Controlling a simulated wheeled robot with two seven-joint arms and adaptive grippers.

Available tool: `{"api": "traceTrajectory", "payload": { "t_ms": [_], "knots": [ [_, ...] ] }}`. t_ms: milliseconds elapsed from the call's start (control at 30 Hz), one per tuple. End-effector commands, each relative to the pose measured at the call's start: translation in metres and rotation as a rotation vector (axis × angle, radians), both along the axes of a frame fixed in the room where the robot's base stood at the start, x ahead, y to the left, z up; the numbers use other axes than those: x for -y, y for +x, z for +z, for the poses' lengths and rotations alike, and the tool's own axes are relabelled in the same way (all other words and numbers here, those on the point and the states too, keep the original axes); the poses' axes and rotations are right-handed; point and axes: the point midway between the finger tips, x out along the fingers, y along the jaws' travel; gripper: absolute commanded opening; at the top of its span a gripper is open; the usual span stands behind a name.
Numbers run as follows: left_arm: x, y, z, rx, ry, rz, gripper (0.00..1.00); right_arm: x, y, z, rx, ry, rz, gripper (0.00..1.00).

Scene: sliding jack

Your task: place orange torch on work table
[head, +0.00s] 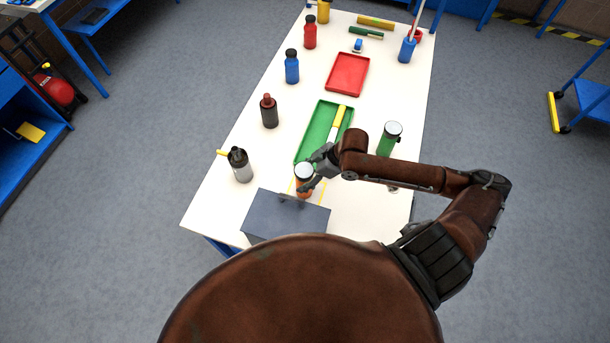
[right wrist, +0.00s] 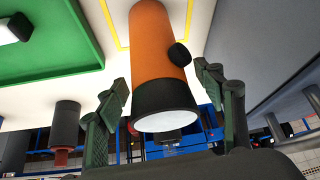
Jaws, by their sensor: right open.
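The orange torch (head: 305,186), with a black head and a pale lens facing up, stands upright at the near end of the white work table (head: 225,200). A yellow outline (head: 322,192) is marked on the tabletop around it. My right gripper (head: 313,177) is at the torch, coming in from the right. In the right wrist view the open fingers (right wrist: 165,105) are spread on either side of the torch (right wrist: 158,50), with gaps between them and its body. The arm hides part of the table. My left gripper is not in view.
A dark grey box (head: 287,214) sits close in front of the torch. A grey bottle (head: 240,166) stands left. A red tray (head: 347,74) and several bottles stand farther back.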

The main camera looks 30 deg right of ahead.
Motion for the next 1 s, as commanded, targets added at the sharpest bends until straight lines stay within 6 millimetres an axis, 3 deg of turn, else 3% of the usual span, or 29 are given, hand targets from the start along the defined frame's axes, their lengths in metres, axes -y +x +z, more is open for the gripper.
{"api": "traceTrajectory", "payload": {
  "t_ms": [167,600,1000],
  "knots": [
    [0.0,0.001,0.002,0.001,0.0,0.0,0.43,0.008,-0.005,0.016,0.003,-0.004,0.0,0.62],
    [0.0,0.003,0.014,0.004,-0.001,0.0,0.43,0.043,-0.034,0.087,-0.001,-0.005,0.0,0.62],
    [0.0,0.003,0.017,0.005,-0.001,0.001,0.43,0.05,-0.04,0.103,0.001,0.001,0.0,0.62]
  ]
}}
